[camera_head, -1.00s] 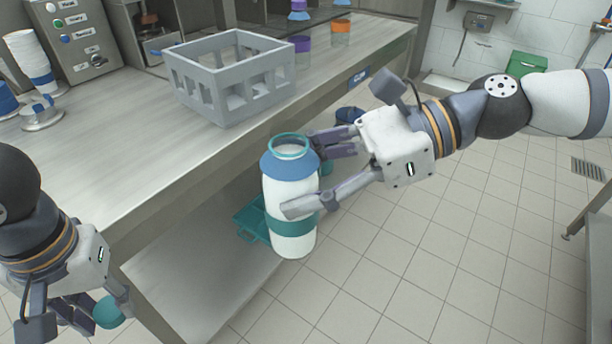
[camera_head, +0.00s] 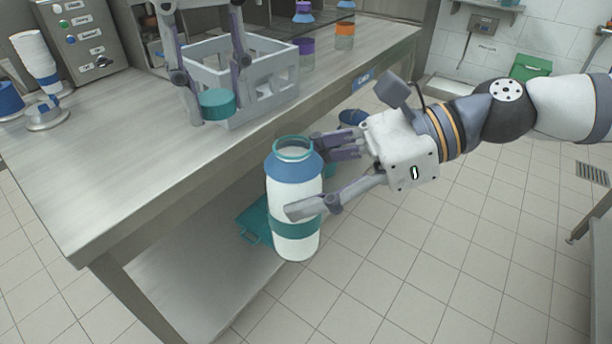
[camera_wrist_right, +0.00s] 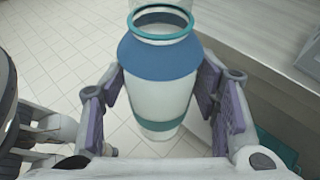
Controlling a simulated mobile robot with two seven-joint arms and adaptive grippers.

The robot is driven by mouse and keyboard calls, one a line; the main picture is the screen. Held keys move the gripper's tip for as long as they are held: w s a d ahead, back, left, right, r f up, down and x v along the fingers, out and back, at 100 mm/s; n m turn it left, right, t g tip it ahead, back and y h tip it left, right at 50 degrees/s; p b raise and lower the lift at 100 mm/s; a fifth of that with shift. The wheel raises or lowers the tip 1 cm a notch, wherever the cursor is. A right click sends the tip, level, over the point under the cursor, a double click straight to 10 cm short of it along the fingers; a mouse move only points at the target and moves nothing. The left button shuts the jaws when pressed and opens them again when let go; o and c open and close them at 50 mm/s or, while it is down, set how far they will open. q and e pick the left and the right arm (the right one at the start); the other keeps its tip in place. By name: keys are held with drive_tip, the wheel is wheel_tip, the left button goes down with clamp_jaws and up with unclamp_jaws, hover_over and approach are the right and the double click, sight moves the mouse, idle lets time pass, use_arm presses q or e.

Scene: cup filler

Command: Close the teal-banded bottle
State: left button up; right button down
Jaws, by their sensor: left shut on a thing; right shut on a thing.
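The teal-banded bottle (camera_head: 294,206) is white with a blue shoulder, a teal band and an open teal-rimmed mouth. My right gripper (camera_head: 322,172) is shut on its body and holds it upright in front of the counter edge. The bottle also shows between the fingers in the right wrist view (camera_wrist_right: 158,85). A teal cap (camera_head: 217,104) is held by my left gripper (camera_head: 213,95), which points down in front of the grey crate. The cap is above and to the left of the bottle mouth, apart from it.
The grey crate (camera_head: 268,98) stands on the steel counter (camera_head: 130,160), partly behind my left gripper. Bottles with purple (camera_head: 303,45) and orange (camera_head: 345,28) bands stand farther back. A teal crate (camera_head: 252,222) sits low behind the held bottle. A cup stack (camera_head: 36,58) stands at left.

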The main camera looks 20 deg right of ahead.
use_arm(q)
wheel_tip(320, 180, up, 6)
hover_over(295, 134)
drive_tip(key=shift+f, duration=0.15)
drive_tip(key=shift+w, duration=0.1)
drive_tip(key=shift+f, duration=2)
drive_tip(key=shift+f, duration=0.95)
drive_tip(key=shift+f, duration=0.55)
